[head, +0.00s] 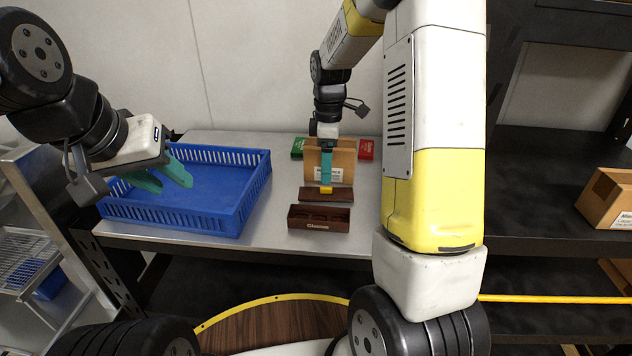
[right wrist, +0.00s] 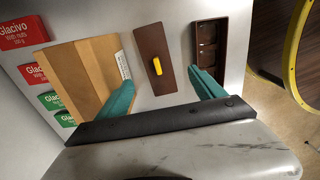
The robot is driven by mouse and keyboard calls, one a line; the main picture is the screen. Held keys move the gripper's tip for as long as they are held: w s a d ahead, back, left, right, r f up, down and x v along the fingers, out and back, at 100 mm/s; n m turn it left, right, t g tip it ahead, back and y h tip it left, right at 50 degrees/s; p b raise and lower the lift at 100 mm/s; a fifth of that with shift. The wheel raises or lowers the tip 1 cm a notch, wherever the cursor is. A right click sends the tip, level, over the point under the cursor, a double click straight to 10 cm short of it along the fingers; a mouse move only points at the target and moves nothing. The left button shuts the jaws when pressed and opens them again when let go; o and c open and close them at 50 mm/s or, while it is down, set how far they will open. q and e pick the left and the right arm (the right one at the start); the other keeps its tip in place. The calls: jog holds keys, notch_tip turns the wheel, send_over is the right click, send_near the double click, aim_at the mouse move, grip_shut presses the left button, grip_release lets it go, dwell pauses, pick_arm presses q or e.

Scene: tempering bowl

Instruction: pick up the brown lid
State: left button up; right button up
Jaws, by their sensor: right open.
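The brown lid (head: 312,194) is a flat dark plate with a yellow handle (right wrist: 157,66). It lies on the metal table behind the brown box (head: 318,224), and in the right wrist view the lid (right wrist: 150,40) is apart from the open, divided box (right wrist: 208,45). My right gripper (head: 327,184) points down over the lid near the handle. In the right wrist view its teal fingers (right wrist: 160,84) are spread and empty, with the handle ahead between them. My left gripper (head: 167,182) is open and empty over the blue crate (head: 170,218).
A cardboard box (head: 345,162) stands close behind the lid. Green (head: 298,147) and red (head: 366,149) Glacivo packs lie at the back of the table. The blue crate looks empty and fills the table's left. A shelf with a carton (head: 603,198) is at the right.

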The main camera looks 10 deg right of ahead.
aim_at(326, 187)
jog(key=f, duration=0.8)
jog(key=shift+w+f, duration=0.3)
jog(key=c, duration=1.4)
jog(key=shift+r, duration=0.1)
